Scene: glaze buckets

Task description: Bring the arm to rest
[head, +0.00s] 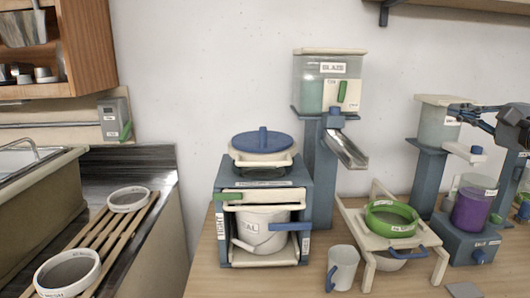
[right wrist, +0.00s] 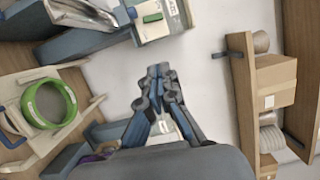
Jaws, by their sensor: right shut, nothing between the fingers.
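My right gripper (head: 466,115) is at the right edge of the head view, raised in front of the right-hand dispenser, with its fingers pointing left. In the right wrist view the fingers (right wrist: 157,75) are together, with nothing between them. My left gripper does not show in either view.
A glaze dispenser (head: 327,82) with a metal chute stands mid-table. Left of it is a blue frame (head: 220,200) holding a white bucket (head: 262,232). A green-ringed sieve (head: 391,219) sits on a stand, beside a purple container (head: 471,210). A mug (head: 342,268) stands in front.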

